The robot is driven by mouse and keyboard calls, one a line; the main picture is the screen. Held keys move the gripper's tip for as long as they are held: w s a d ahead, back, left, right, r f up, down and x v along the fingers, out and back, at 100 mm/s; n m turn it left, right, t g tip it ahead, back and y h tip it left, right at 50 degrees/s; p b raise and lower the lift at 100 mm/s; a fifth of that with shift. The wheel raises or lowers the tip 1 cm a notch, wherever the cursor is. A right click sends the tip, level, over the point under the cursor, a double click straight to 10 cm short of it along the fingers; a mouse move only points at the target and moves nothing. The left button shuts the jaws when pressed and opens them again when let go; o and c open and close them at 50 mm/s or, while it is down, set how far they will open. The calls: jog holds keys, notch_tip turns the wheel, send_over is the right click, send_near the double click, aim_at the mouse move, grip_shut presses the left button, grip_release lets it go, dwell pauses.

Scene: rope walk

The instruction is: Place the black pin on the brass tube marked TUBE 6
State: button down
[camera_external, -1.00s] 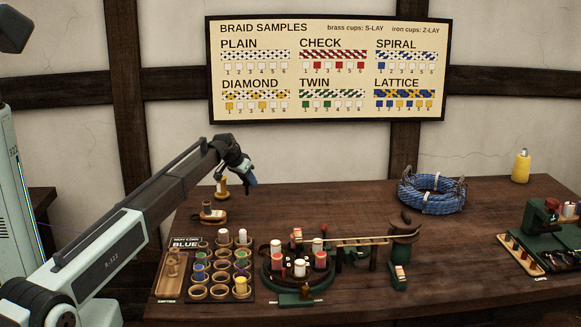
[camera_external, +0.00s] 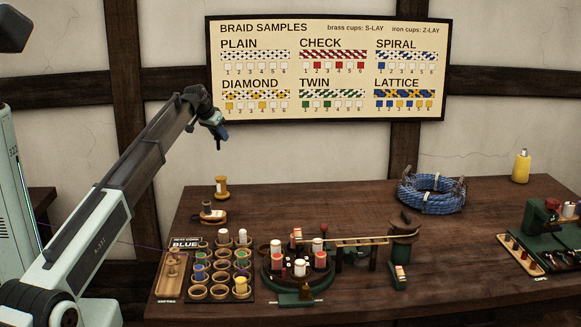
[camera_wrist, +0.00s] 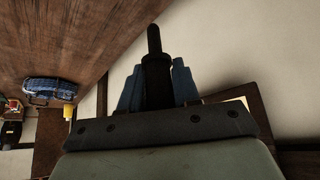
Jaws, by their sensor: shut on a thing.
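My gripper (camera_external: 217,132) is high above the back left of the table, pointing down. It is shut on a black pin (camera_external: 219,146), which hangs below the fingers. In the wrist view the dark pin (camera_wrist: 154,42) sticks out between the two blue-grey fingers, touching nothing else. A round green stand (camera_external: 300,284) with cups and white and red bobbins is on the table, far below and right of my gripper. No TUBE 6 label is readable, so I cannot tell which part is that brass tube.
A yellow-brown spool (camera_external: 221,187) stands at the back left. A rack (camera_external: 218,294) of cups and bobbins is at the front, beside a wooden tray (camera_external: 172,275). A blue rope coil (camera_external: 432,195) lies at the back right.

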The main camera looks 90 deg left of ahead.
jog(key=shift+w+d+f+m, duration=0.1)
jog(key=shift+d+f+m, duration=0.25)
jog(key=shift+f, duration=5)
jog(key=c, duration=0.8)
grip_release()
jog(key=shift+f, duration=0.1)
jog(key=v, duration=1.2)
jog(key=shift+a, duration=0.15)
